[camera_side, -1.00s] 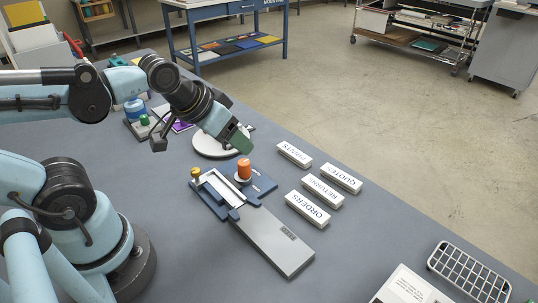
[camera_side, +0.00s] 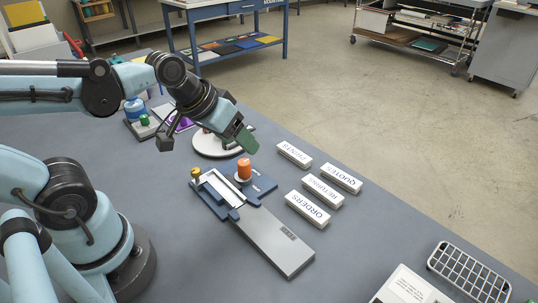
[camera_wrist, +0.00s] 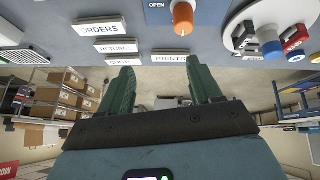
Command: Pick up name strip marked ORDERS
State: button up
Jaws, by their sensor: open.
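The name strip marked ORDERS (camera_side: 307,209) is a white block with dark lettering, lying flat on the grey table to the right of a blue and grey fixture. It also shows at the upper left of the wrist view (camera_wrist: 101,28). The strips marked RETURNS (camera_side: 322,191), QUOTES (camera_side: 341,178) and PRINTS (camera_side: 294,154) lie close behind it. My gripper (camera_side: 245,144), with green fingers, is in the air up and left of the strips, well apart from ORDERS. In the wrist view its two fingers (camera_wrist: 164,88) stand apart with nothing between them.
The fixture (camera_side: 275,243) with an orange knob (camera_side: 244,169) stands between my arm and ORDERS. A round white stand (camera_side: 212,150) is behind it. A white wire rack (camera_side: 468,270) is at the front right. The table right of the fixture, in front of ORDERS, is clear.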

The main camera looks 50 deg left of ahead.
jog(key=w+d+f+n+g+h, duration=0.1)
jog(key=w+f+n+h, duration=0.1)
jog(key=n, duration=0.3)
jog(key=w+d+f+n+g+h, duration=0.1)
jog(key=w+f+n+g+h, duration=0.1)
jog(key=n+h, duration=0.3)
jog(key=w+d+f+n+g+h, duration=0.1)
jog(key=w+f+n+g+h, duration=0.1)
jog(key=w+f+n+h, duration=0.1)
jog(key=shift+w+d+f+n+h, duration=0.15)
jog(key=shift+w+n+h, duration=0.55)
jog(key=shift+n, duration=0.4)
jog(key=shift+s+a+f+n+g+h, duration=0.1)
jog(key=shift+f+n+g+h, duration=0.15)
jog(key=shift+f+n+h, duration=0.15)
jog(key=shift+s+a+f+n+g+h, duration=0.1)
jog(key=shift+f+n+g+h, duration=0.2)
jog(key=shift+f, duration=0.15)
send_near(316, 212)
jog(key=x, duration=0.2)
jog(key=shift+w+d+f, duration=0.15)
jog(key=shift+w+d, duration=0.1)
jog(key=shift+d, duration=0.15)
jog(key=shift+s+x, duration=0.15)
jog(key=shift+x, duration=1.1)
jog(key=shift+s+x, duration=0.1)
jog(key=shift+x, duration=1.2)
jog(key=shift+f, duration=0.1)
jog(key=c, duration=1)
jog(key=shift+c, duration=0.2)
